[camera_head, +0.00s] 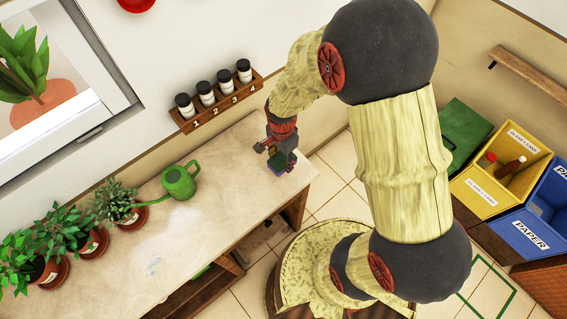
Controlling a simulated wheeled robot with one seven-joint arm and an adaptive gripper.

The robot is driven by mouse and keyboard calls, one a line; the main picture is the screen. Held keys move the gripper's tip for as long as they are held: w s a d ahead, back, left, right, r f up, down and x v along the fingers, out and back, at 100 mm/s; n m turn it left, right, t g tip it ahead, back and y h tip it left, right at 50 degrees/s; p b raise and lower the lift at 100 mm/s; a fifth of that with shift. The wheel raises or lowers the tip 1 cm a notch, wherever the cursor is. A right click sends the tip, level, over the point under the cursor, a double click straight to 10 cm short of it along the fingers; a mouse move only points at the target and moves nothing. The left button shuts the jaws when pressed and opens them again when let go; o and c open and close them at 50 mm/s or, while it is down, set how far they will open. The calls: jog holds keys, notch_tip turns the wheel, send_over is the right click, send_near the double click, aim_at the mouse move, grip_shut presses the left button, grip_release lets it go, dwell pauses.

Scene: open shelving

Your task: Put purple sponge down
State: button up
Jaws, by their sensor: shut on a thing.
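My gripper (277,156) is over the right end of the pale counter (200,230), near its edge. It is shut on a small block, the purple sponge (280,165), which shows dark purple and green between the fingers. The fingers and wrist hide much of the sponge. I cannot tell whether it touches the counter top or hangs just above it.
A green watering can (180,182) and several potted plants (118,205) stand on the counter to the left. A wall rack (215,100) holds numbered jars behind. Recycling bins (500,175) stand at right. The counter's middle front is clear.

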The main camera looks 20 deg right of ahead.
aim_at(283, 163)
jog(key=shift+w+d+f, duration=0.2)
jog(key=shift+w+f, duration=0.05)
jog(key=shift+f, duration=0.15)
jog(key=shift+w+d+f+b, duration=0.15)
jog(key=shift+f+b, duration=0.05)
jog(key=shift+f, duration=0.7)
jog(key=shift+w+d+f+b, duration=0.1)
jog(key=shift+f+b, duration=0.1)
jog(key=shift+f, duration=0.7)
jog(key=shift+f, duration=0.15)
jog(key=o, duration=1.1)
jog(key=shift+c, duration=0.2)
jog(key=shift+o, duration=0.3)
